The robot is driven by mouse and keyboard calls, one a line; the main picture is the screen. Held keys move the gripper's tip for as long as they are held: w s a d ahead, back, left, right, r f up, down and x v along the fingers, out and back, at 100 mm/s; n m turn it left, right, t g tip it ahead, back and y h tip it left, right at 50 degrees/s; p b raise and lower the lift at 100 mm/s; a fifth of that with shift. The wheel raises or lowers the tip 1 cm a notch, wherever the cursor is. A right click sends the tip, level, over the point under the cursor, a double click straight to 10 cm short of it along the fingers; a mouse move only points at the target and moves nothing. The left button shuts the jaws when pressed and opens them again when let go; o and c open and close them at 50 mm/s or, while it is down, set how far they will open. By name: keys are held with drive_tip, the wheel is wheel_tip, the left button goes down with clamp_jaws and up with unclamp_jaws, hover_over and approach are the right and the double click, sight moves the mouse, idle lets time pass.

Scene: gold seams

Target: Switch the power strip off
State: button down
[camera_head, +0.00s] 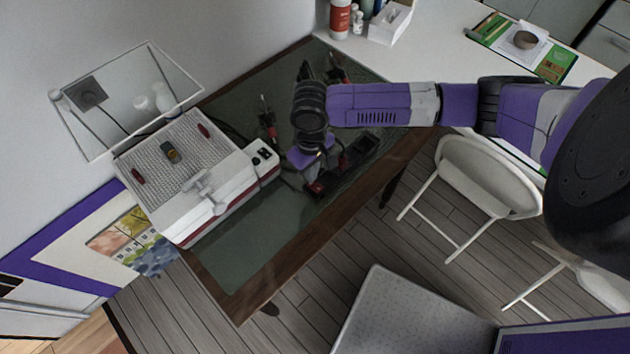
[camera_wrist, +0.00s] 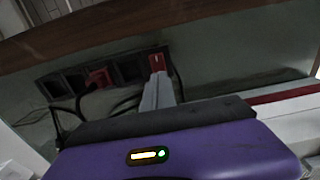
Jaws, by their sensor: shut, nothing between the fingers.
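The black power strip (camera_head: 357,154) lies on the dark green glass table top, right of the white box. It also shows in the wrist view (camera_wrist: 124,72), with several square sockets and a red plug (camera_wrist: 98,79) in it. A red rocker switch (camera_wrist: 156,62) sits at its right end in the wrist view. My gripper (camera_wrist: 157,78) is shut and empty, its grey fingers pointing at the switch, with the tips at its near edge. I cannot tell whether they touch. In the head view my gripper (camera_head: 309,172) is over the strip's near end, partly hiding it.
A white box with a grille top (camera_head: 185,160) stands on the table's left. Red-and-black tools (camera_head: 267,117) and dark cables lie behind the strip. The wooden table edge (camera_head: 330,222) runs in front. White chairs (camera_head: 488,180) stand right. The table's front left is clear.

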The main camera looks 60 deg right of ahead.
wheel_tip(320, 180, up, 4)
drive_tip(key=p, duration=0.3)
drive_tip(key=shift+r+p, duration=0.25)
drive_tip(key=shift+p, duration=0.15)
